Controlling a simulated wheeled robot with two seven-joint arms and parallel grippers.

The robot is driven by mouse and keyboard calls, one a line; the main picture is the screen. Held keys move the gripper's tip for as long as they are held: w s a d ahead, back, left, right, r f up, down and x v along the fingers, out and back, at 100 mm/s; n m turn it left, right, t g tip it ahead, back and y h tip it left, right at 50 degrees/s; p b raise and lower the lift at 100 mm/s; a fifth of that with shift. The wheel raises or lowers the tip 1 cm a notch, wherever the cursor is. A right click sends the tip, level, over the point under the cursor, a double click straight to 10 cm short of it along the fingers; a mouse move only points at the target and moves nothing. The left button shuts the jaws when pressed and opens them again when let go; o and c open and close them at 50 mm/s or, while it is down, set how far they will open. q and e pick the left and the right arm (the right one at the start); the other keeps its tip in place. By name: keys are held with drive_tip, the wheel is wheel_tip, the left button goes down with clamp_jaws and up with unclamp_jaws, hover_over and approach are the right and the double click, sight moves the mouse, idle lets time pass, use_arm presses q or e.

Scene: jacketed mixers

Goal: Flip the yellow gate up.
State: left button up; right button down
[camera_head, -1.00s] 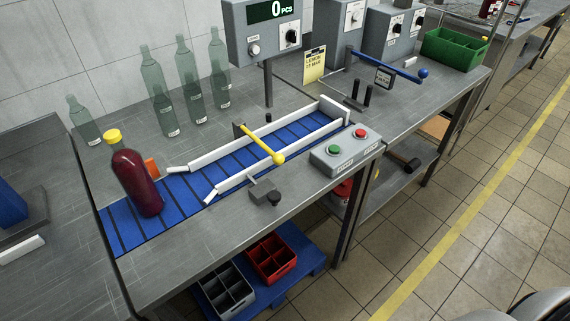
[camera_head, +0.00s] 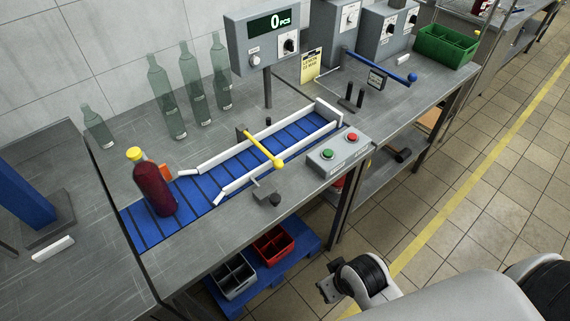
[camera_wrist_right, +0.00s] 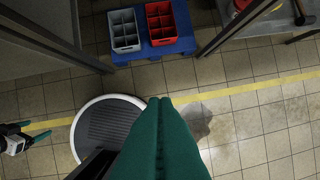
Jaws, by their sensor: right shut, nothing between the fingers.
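The yellow gate (camera_head: 262,148) is a bar lying across the blue conveyor (camera_head: 190,190), from a dark bracket at the far rail to a yellow knob over the near rail. It looks lowered. My right gripper (camera_wrist_right: 160,101) is shut and empty, its green fingers pressed together above the floor in the wrist view. In the head view my right arm is at the lower right, well apart from the gate. A green-fingered gripper, my left one (camera_wrist_right: 27,131), shows at the left edge of the wrist view with its fingers apart; it is not in the head view.
A dark red bottle (camera_head: 154,189) with a yellow cap stands on the conveyor's left end. A button box (camera_head: 338,153) and a small lever (camera_head: 270,198) sit near the front edge. Crates (camera_head: 274,245) rest on a blue pallet below. Floor in front is clear.

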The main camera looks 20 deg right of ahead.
wheel_tip(320, 180, up, 7)
drive_tip(key=m+p, duration=0.1)
drive_tip(key=p, duration=0.1)
drive_tip(key=w+a+m+t+y, duration=0.3)
drive_tip(key=w+m+t+y, duration=0.1)
drive_tip(key=w+m, duration=0.85)
drive_tip(key=w+d+m+t, duration=0.2)
drive_tip(key=w+m, duration=0.3)
drive_tip(key=m, duration=0.5)
drive_tip(key=w+d+m+t, duration=0.3)
drive_tip(key=w+m+t, duration=0.1)
drive_tip(key=m, duration=0.6)
drive_tip(key=shift+w+m+y, duration=0.3)
drive_tip(key=shift+w+m, duration=0.05)
drive_tip(key=shift+w, duration=0.15)
drive_tip(key=shift+w, duration=0.1)
drive_tip(key=x, duration=0.9)
drive_tip(key=shift+w+a+b, duration=0.15)
drive_tip(key=shift+w+b, duration=0.2)
